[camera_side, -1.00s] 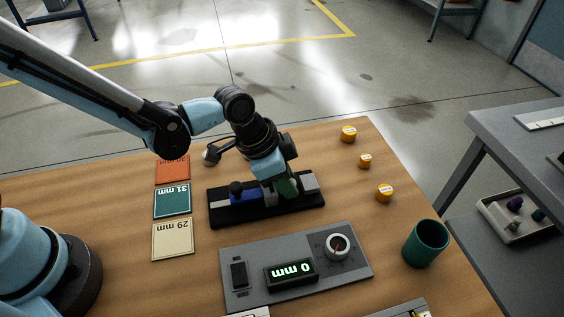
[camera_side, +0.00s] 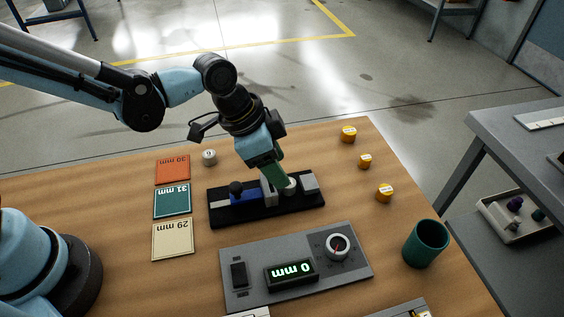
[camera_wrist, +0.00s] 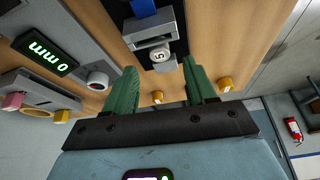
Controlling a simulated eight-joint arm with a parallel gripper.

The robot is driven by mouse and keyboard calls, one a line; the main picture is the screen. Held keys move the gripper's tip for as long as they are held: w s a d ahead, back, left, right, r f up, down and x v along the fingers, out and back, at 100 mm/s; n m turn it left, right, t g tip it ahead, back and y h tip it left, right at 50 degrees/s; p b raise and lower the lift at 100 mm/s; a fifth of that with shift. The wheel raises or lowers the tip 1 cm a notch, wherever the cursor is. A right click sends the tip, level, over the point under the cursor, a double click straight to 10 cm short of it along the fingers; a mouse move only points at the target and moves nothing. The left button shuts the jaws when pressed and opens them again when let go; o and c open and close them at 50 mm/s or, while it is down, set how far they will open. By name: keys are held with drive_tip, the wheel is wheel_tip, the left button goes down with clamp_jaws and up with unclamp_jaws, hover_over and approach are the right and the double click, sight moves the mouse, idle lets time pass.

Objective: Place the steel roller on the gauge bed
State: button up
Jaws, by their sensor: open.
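The gauge bed (camera_side: 225,214) is a long black base on the table. It carries a blue slide (camera_side: 243,197) with a grey jaw (camera_side: 268,190), and a grey end block (camera_side: 309,182). A pale steel roller (camera_side: 291,186) stands on the bed between jaw and end block. In the wrist view the roller (camera_wrist: 161,54) shows its round marked end between the grey pieces. My gripper (camera_side: 277,178) has green fingers and is open just above the bed, beside the roller. In the wrist view the open fingers (camera_wrist: 160,69) have the roller beyond their tips; contact is hard to tell.
A second pale roller (camera_side: 209,157) stands on the table behind the bed. Orange, teal (camera_side: 172,201) and cream cards lie left. A grey panel (camera_side: 345,270) with a "0 mm" display is in front. Yellow pieces (camera_side: 384,193) and a green cup (camera_side: 426,243) stand right.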

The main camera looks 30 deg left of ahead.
drive_tip(key=v, duration=0.7)
drive_tip(key=s+a+n+t+y, duration=0.1)
drive_tip(key=s+a+n+t, duration=0.1)
drive_tip(key=a+n, duration=0.3)
drive_tip(key=s+a+n+t+y, duration=0.2)
drive_tip(key=a+n, duration=0.3)
drive_tip(key=a, duration=0.9)
drive_tip(key=shift+s+r+y, duration=0.3)
drive_tip(key=shift+s+r, duration=0.15)
drive_tip(key=shift+s, duration=0.05)
